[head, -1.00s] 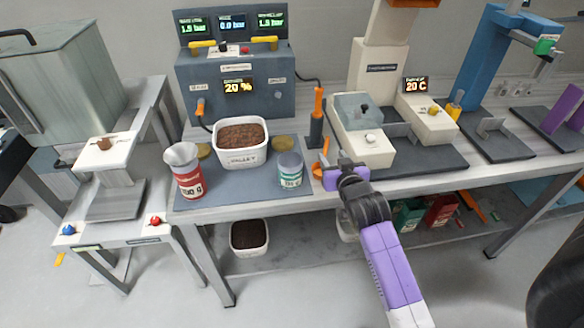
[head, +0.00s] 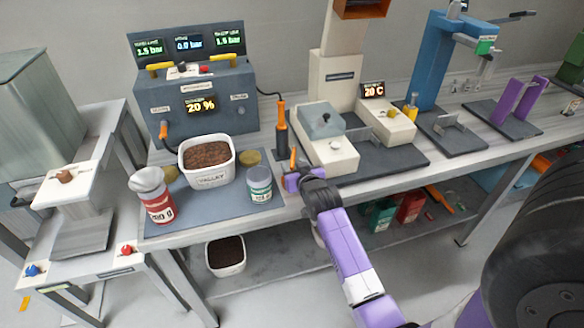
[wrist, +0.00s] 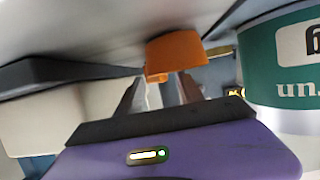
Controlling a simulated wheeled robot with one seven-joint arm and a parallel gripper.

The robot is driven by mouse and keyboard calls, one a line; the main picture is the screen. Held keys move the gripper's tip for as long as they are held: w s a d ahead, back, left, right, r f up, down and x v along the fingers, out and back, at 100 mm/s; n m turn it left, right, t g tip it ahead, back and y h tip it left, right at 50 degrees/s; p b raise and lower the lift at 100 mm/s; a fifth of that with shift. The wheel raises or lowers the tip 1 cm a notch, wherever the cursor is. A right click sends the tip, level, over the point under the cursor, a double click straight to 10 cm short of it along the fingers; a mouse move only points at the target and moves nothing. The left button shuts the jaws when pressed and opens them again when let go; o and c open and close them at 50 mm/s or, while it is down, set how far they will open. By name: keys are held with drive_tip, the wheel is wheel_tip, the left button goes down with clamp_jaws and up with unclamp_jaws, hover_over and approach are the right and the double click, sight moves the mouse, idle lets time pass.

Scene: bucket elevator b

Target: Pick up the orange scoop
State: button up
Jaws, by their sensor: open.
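The orange scoop (head: 292,159) is a small orange piece on the bench, just right of the green-and-white jar (head: 259,185). My purple gripper (head: 291,178) is right at it, at the bench's front edge. In the wrist view the orange scoop (wrist: 176,52) lies at the tips of my gripper (wrist: 160,88). The two fingers are apart, with nothing clearly held between them. Part of the scoop is hidden by my gripper in the head view, and I cannot tell whether the fingers touch it.
The jar stands close to my gripper and fills the wrist view's right side. An orange-handled tool (head: 281,118) stands upright behind the scoop. A cream machine (head: 328,148) is to the right. A white tub of brown pellets (head: 207,175) and a red-and-grey cup (head: 153,198) are left.

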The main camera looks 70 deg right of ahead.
clamp_jaws()
drive_tip(key=shift+a, duration=0.1)
idle(0.4)
